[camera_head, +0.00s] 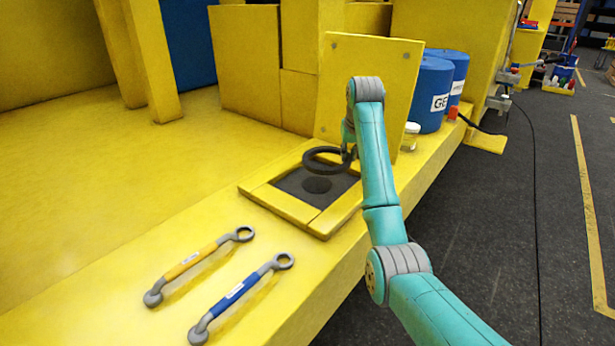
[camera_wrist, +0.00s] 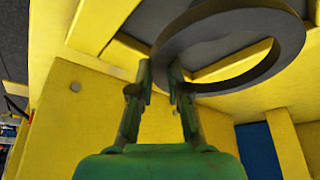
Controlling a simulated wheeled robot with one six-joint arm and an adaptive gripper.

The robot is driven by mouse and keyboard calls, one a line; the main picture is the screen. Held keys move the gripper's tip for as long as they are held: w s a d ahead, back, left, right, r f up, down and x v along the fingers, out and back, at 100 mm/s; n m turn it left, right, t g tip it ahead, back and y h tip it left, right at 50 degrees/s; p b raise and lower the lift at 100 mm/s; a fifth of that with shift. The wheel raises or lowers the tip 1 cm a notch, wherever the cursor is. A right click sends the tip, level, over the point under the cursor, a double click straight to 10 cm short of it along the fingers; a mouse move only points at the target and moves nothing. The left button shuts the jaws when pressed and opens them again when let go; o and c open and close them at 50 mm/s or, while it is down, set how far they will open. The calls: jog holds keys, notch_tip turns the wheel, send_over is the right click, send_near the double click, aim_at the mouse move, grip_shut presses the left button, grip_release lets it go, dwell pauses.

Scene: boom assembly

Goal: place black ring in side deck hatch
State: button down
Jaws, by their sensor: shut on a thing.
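The black ring (camera_head: 307,162) is held roughly level above the side deck hatch (camera_head: 282,204), a square yellow frame around a dark recess. My gripper (camera_head: 348,155) is shut on the right side of the ring's band. In the wrist view, the two fingers of my gripper (camera_wrist: 163,78) meet at the near edge of the ring (camera_wrist: 292,40), with the hatch's grey floor behind it. A dark round patch (camera_head: 317,184) shows on the hatch floor; I cannot tell whether it is a hole or a shadow. The ring appears clear of the frame.
A yellow hatch lid (camera_head: 400,75) stands upright behind the opening. Two wrenches, one with a yellow handle (camera_head: 190,262) and one blue (camera_head: 235,291), lie on the deck in front. Blue drums (camera_head: 430,98) and a small jar (camera_head: 411,136) stand behind right. The left deck is clear.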

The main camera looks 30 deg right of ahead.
aim_at(344, 186)
jog(key=shift+w+f, duration=0.2)
jog(key=shift+w, duration=0.05)
jog(key=shift+f, duration=0.35)
notch_tip(344, 186, down, 9)
jog(key=c, duration=1.4)
grip_release()
jog(key=shift+r, duration=0.1)
